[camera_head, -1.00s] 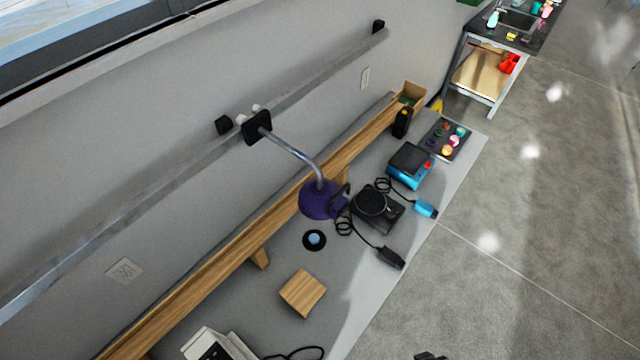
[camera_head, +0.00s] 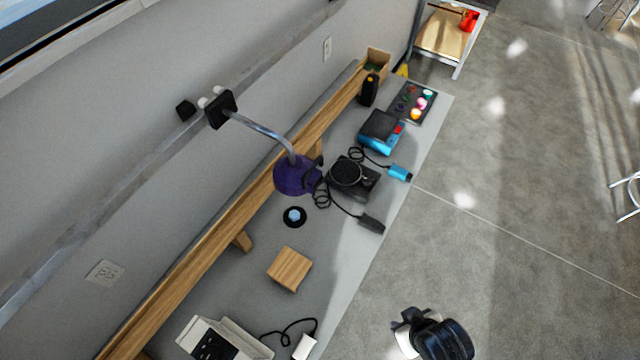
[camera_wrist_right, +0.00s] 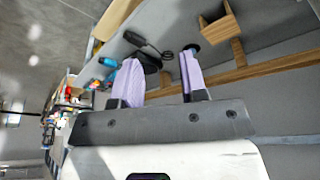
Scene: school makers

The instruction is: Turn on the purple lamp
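The purple lamp (camera_head: 297,175) hangs on a curved metal arm from a black wall bracket, over the grey bench in the head view. A round blue button on a black disc (camera_head: 294,216) lies on the bench just below it. My right gripper (camera_head: 405,320) is beyond the bench's front edge, at the bottom of the head view, well apart from the lamp. In the right wrist view its two pale purple fingers (camera_wrist_right: 160,78) are spread with nothing between them. I cannot make out the lamp clearly there. My left gripper is not in view.
A wooden rail (camera_head: 215,215) runs along the back.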

